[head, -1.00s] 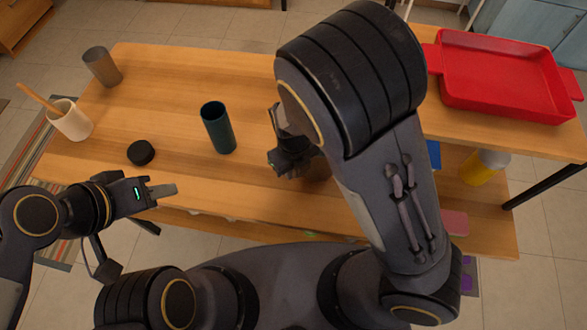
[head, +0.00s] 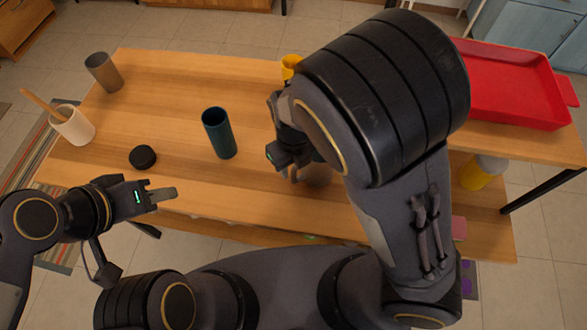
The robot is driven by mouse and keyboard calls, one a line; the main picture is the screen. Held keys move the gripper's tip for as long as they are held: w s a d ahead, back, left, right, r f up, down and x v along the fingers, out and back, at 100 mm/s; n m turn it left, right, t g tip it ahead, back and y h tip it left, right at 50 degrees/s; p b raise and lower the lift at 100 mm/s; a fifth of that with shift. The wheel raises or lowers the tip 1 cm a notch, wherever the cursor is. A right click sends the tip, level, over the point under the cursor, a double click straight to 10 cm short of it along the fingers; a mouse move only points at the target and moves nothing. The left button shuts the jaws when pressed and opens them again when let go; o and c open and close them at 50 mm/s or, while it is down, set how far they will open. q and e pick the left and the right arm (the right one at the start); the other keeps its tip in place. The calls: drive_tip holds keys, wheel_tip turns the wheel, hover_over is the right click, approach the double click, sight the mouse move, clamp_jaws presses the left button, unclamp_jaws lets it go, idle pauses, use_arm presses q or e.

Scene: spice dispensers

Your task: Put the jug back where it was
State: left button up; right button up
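My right gripper (head: 287,164) is low over the middle of the wooden table, mostly covered by my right arm. A greyish-brown rounded thing (head: 319,176) shows just beside its fingers. It may be the jug, but too little of it is visible to be sure, and I cannot tell whether the fingers hold it. A dark teal open container (head: 219,134) stands upright to the left of this gripper, apart from it. A black round lid (head: 143,157) lies further left. My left gripper (head: 158,208) is at the front left table edge, its fingers apart and empty.
A grey cup (head: 103,72) and a white crock (head: 74,126) with a wooden spoon stand at the left. A yellow thing (head: 290,65) is partly hidden at the back. A red tray (head: 510,88) sits at the right.

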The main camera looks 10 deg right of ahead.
wheel_tip(320, 180, up, 7)
drive_tip(key=shift+r+p, duration=0.1)
drive_tip(key=shift+p, duration=0.4)
drive_tip(key=shift+d, duration=0.1)
drive_tip(key=shift+s+d+n+y, duration=0.25)
drive_tip(key=shift+s+n+y, duration=0.05)
drive_tip(key=shift+n, duration=0.1)
drive_tip(key=s+d+r+n+t+y, duration=0.1)
drive_tip(key=s+d+r+n+t, duration=0.1)
drive_tip(key=n, duration=0.7)
drive_tip(key=s+d+r+n+t+y, duration=0.1)
drive_tip(key=s+d+r+n+t, duration=0.1)
drive_tip(key=s+d+r+n, duration=0.2)
drive_tip(key=s+d+r+n+t+y, duration=0.1)
drive_tip(key=s+d+r+n, duration=0.2)
drive_tip(key=d+n, duration=0.6)
drive_tip(key=s+n, duration=0.2)
drive_tip(key=n, duration=0.4)
drive_tip(key=shift+s+d+r+t, duration=0.3)
drive_tip(key=shift+s+d+t, duration=0.05)
drive_tip(key=shift+s+t, duration=0.05)
